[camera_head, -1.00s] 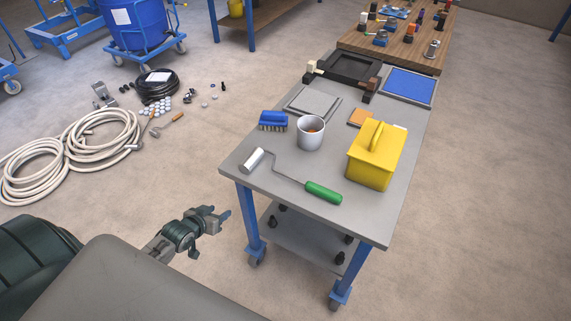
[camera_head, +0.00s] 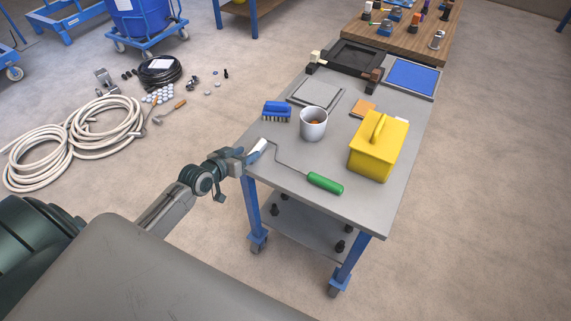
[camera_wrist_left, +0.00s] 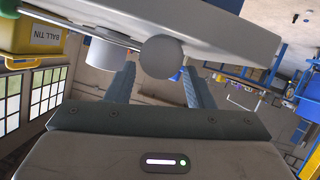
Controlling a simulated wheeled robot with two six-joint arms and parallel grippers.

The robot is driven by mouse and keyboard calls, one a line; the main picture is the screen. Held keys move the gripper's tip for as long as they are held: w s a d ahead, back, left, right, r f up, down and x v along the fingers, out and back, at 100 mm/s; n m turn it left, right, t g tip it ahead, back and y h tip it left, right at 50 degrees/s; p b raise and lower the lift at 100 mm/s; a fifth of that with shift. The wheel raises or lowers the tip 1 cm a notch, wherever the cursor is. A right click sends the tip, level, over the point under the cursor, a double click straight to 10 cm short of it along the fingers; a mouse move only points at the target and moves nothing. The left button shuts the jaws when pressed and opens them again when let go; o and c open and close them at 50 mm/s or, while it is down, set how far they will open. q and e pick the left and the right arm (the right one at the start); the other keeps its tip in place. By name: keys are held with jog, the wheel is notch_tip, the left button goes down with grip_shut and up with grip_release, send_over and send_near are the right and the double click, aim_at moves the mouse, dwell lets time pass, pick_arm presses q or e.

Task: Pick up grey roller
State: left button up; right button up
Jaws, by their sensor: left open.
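The roller lies on the grey cart table (camera_head: 350,215) near its left edge. Its pale grey roller head (camera_head: 258,148) is at the left, and a thin bent wire runs to its green handle (camera_head: 325,183). My left gripper (camera_head: 250,156) is open at the table's left edge, right by the roller head and partly covering it. In the left wrist view the roller's round end (camera_wrist_left: 160,57) shows between the two open fingers (camera_wrist_left: 157,82), towards their tips. I cannot tell whether they touch it. My right gripper is not in view.
Coiled hoses (camera_head: 105,130) lie on the floor at left.

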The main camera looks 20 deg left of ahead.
aim_at(253, 150)
pick_arm(q)
jog(key=x, duration=0.4)
jog(key=shift+s, duration=0.1)
jog(key=c, duration=0.9)
